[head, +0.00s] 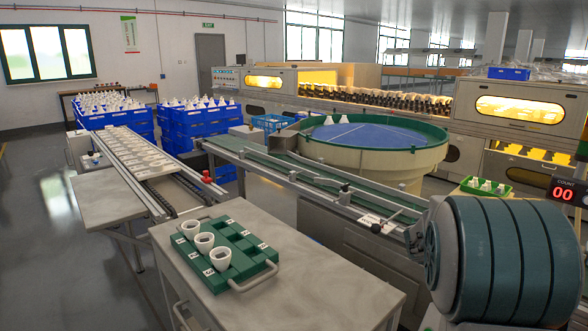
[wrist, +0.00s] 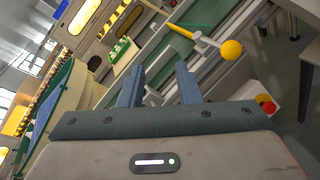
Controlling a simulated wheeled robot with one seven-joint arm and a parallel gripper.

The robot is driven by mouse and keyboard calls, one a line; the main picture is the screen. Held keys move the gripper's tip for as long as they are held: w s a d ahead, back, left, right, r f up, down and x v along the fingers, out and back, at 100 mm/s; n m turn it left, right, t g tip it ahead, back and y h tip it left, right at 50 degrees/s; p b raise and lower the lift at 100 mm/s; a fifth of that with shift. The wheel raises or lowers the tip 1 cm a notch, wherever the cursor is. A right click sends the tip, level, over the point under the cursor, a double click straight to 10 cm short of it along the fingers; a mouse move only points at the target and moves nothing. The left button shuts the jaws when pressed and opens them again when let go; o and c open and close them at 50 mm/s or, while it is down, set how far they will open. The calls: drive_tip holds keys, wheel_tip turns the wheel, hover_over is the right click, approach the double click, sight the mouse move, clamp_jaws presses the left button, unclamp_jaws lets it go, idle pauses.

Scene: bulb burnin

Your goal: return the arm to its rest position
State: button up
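My gripper (wrist: 160,70) shows in the wrist view with its two blue fingers apart and nothing held between them. The view beyond the fingers is tilted, with conveyor parts behind the gap. In the head view my gripper is not visible. A banded dark teal cylinder close to the head camera at lower right looks like part of my arm, and it hides what lies behind it.
A green tray (head: 243,236) holding three white cups (head: 205,242) sits on a grey cart (head: 290,285). A conveyor (head: 310,175) and a round blue-topped table (head: 375,138) stand behind. In the wrist view, a yellow ball (wrist: 231,50) and a red button (wrist: 266,103) are at right.

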drive_tip(key=s+a+r+m+g+y+p, duration=0.1)
drive_tip(key=s+a+r+m+y+p, duration=0.3)
drive_tip(key=s+a, duration=0.5)
drive_tip(key=s+a+r+m+g+y+p, duration=0.1)
drive_tip(key=s+a+r+m+y+p, duration=0.3)
drive_tip(key=s+a+p, duration=0.4)
drive_tip(key=s+a+r+m+g+y+p, duration=0.1)
drive_tip(key=s+a+r+m+y+p, duration=0.3)
drive_tip(key=s+a+m, duration=0.4)
drive_tip(key=s+a+y+p, duration=0.1)
drive_tip(key=a+p, duration=0.1)
drive_tip(key=a, duration=0.1)
drive_tip(key=shift+s+a+g+p, duration=0.3)
drive_tip(key=shift+s+a+g, duration=0.05)
drive_tip(key=shift+a+g, duration=0.05)
